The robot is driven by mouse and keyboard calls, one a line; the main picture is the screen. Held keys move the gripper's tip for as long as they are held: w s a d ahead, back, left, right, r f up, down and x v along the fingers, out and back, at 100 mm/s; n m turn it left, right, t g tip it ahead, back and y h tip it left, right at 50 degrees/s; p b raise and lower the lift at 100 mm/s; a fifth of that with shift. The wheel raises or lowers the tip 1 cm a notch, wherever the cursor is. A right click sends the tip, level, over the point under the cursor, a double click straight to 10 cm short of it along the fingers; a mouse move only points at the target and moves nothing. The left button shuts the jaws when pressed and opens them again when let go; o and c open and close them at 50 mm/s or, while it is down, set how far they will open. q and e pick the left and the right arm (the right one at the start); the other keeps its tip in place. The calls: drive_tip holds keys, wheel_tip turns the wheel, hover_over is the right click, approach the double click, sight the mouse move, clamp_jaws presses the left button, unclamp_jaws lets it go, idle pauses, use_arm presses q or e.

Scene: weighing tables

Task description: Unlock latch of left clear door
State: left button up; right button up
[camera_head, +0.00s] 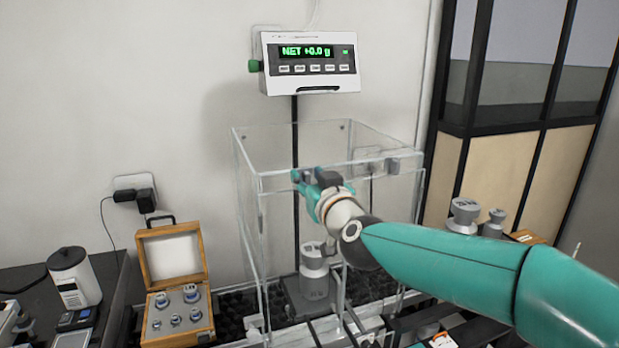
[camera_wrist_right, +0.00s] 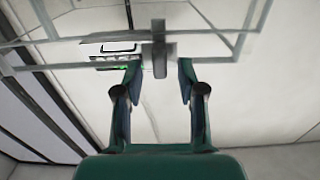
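The clear box (camera_head: 247,165) stands on the dark bench in the head view. Its left clear door (camera_head: 275,225) is at the front and looks closed. My right gripper (camera_head: 308,183) is at the box's top front edge, over the upper part of this door. In the right wrist view my right gripper (camera_wrist_right: 160,75) is open, with one finger on each side of a grey latch (camera_wrist_right: 160,60). A gap shows on both sides of the latch. In the head view the gripper hides this latch. My left gripper is not in view.
A second grey latch (camera_head: 392,166) sits on the top front edge, further right. A metal weight (camera_head: 314,270) stands inside the box. The display (camera_head: 312,63) reads NET +0.0 g. An open wooden weight case (camera_head: 176,285) stands left, and more weights (camera_head: 464,213) stand right.

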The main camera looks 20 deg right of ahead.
clamp_jaws()
drive_tip(key=shift+f+m, duration=0.1)
drive_tip(key=shift+m, duration=0.2)
drive_tip(key=m+b, duration=0.2)
drive_tip(key=m, duration=0.1)
drive_tip(key=shift+d+f, duration=0.1)
drive_tip(key=shift+d, duration=0.1)
drive_tip(key=m, duration=0.2)
drive_tip(key=m+b, duration=0.1)
drive_tip(key=m, duration=0.1)
drive_tip(key=m+b, duration=0.1)
drive_tip(key=shift+d+f+m, duration=0.2)
drive_tip(key=shift+d+m, duration=0.05)
drive_tip(key=shift+m, duration=0.15)
drive_tip(key=shift+d+f+m+b, duration=0.15)
drive_tip(key=shift+m+b, duration=0.4)
drive_tip(key=shift+m, duration=0.85)
drive_tip(key=shift+a+f+m+b, duration=0.15)
drive_tip(key=shift+m+b, duration=0.4)
drive_tip(key=shift+m, duration=0.85)
drive_tip(key=shift+d+f+m+b, duration=0.15)
drive_tip(key=shift+m+b, duration=0.4)
drive_tip(key=shift+m, duration=0.85)
drive_tip(key=shift+f, duration=0.1)
